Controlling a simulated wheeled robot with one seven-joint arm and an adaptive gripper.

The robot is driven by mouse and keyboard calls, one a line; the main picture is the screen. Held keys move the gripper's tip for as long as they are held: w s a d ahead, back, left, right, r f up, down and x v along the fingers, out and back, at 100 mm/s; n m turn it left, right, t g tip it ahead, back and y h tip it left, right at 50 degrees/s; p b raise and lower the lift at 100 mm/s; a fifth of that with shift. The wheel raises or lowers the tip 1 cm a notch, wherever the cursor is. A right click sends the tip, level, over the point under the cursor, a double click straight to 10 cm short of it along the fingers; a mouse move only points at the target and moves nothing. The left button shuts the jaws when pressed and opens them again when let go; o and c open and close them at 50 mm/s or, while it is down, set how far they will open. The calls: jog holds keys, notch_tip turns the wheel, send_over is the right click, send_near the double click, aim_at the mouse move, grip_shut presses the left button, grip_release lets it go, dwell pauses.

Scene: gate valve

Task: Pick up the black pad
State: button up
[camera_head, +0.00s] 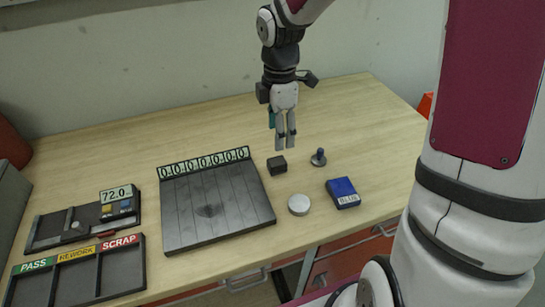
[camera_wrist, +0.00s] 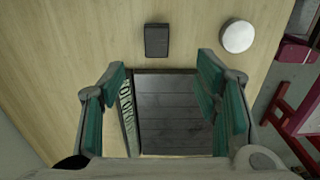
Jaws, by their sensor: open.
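The black pad (camera_head: 277,165) looks like a small dark block lying on the wooden table, just right of the large dark slatted plate. It also shows in the wrist view (camera_wrist: 157,40), near the top middle, beyond my fingertips. My gripper (camera_head: 286,146) points down above the table, beyond and slightly right of the pad in the head view. Its teal-lined fingers (camera_wrist: 163,68) are apart with nothing between them. The pad is fully visible and untouched.
The slatted plate (camera_head: 215,210) has a row of number tags along its back edge. A silver disc (camera_head: 299,205), a blue box (camera_head: 342,193) and a dark knob (camera_head: 318,158) stand nearby. A PASS/REWORK/SCRAP tray (camera_head: 98,270) and a gauge panel (camera_head: 85,222) are at left.

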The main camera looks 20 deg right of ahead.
aim_at(277, 160)
notch_tip(277, 160, down, 7)
jog(key=f, duration=0.5)
jog(key=shift+w, duration=0.3)
jog(key=c, duration=1.3)
jog(key=shift+c, duration=0.2)
jog(key=shift+r, duration=0.1)
grip_shut()
jog(key=shift+r, duration=0.4)
jog(key=r, duration=0.2)
jog(key=shift+s+r, duration=0.4)
jog(key=s, duration=0.5)
jog(key=s+r, duration=0.1)
jog(key=s, duration=0.4)
jog(key=s+p, duration=0.1)
jog(key=s, duration=0.4)
jog(key=shift+s+r, duration=0.15)
